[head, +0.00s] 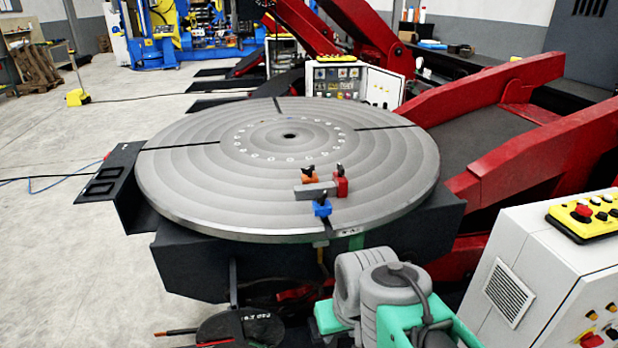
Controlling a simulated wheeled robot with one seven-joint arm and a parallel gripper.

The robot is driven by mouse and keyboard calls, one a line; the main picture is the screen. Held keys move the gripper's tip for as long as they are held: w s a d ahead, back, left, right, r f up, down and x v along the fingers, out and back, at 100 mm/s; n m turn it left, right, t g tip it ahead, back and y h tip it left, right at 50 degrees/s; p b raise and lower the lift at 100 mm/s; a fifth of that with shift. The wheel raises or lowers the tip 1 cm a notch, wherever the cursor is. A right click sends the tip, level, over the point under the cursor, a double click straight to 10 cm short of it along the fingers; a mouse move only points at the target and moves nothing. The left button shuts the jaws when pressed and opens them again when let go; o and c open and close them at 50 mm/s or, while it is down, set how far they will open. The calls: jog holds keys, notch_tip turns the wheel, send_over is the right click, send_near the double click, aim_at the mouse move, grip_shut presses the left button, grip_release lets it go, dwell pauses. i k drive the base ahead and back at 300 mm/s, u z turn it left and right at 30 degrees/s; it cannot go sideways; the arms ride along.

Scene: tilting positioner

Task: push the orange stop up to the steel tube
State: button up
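The round grey positioner table (200,190) lies flat in the middle of the head view. A short grey steel tube (313,190) lies on it near the front edge. The orange stop (310,177), with a black knob, stands just behind the tube; I cannot tell whether a small gap separates them. A red stop (341,187) stands at the tube's right end. A blue stop (322,208) stands in front of the tube, close to the table's rim. My gripper is not in view; only grey and green parts of what looks like my arm show at the bottom.
A white control cabinet (545,270) with a yellow button box (585,217) stands at the right front. Red positioner arms (540,150) rise to the right of the table. The rest of the tabletop is clear, apart from its dark slots.

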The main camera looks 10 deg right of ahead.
aim_at(304, 179)
jog(key=z, duration=0.4)
jog(key=k, duration=0.55)
jog(key=z, duration=0.1)
jog(key=i, duration=1.5)
jog(key=u, duration=0.45)
